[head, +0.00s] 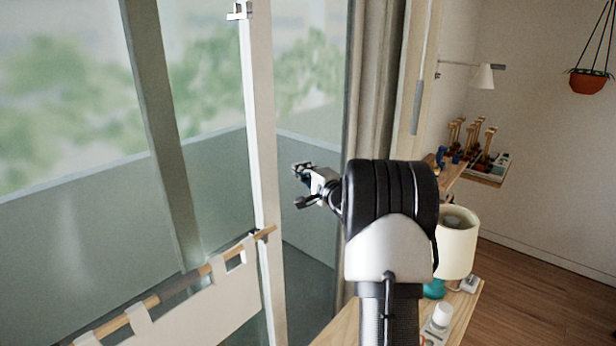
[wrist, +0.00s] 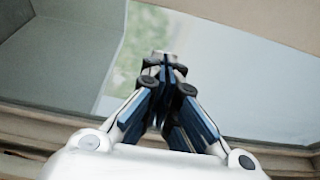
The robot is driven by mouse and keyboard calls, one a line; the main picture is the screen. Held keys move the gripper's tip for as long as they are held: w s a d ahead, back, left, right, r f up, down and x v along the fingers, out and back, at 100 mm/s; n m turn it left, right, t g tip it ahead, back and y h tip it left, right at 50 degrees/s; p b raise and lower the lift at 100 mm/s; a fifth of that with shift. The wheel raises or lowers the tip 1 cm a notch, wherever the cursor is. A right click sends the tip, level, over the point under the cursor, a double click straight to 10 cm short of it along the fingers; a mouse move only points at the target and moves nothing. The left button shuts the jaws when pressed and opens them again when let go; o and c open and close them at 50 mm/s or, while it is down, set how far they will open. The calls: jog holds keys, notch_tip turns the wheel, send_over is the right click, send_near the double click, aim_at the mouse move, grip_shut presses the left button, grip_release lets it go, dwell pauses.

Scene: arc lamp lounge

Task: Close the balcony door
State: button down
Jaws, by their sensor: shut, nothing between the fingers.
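The balcony door (head: 258,130) shows at the left in the head view as glass with a pale upright edge. A small white fitting (head: 240,11) sits high on that edge. A gap to the right of the edge shows the balcony, and the door looks open. My gripper (head: 303,176) is in front of this gap, right of the door edge; I cannot tell its depth or any contact. In the wrist view my gripper (wrist: 165,72) has its blue-sided fingers together, empty, with pale floor and some green beyond.
A wooden rod (head: 150,301) with a cream cloth (head: 205,312) crosses the door low down. A grey curtain (head: 375,90) hangs right of the gap. A table lamp (head: 457,240) on a wooden surface stands close right of my arm. Open floor (head: 535,285) lies far right.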

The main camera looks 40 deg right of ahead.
jog(key=shift+w+a+b, duration=1.05)
jog(key=shift+w+a, duration=0.45)
jog(key=shift+a, duration=0.1)
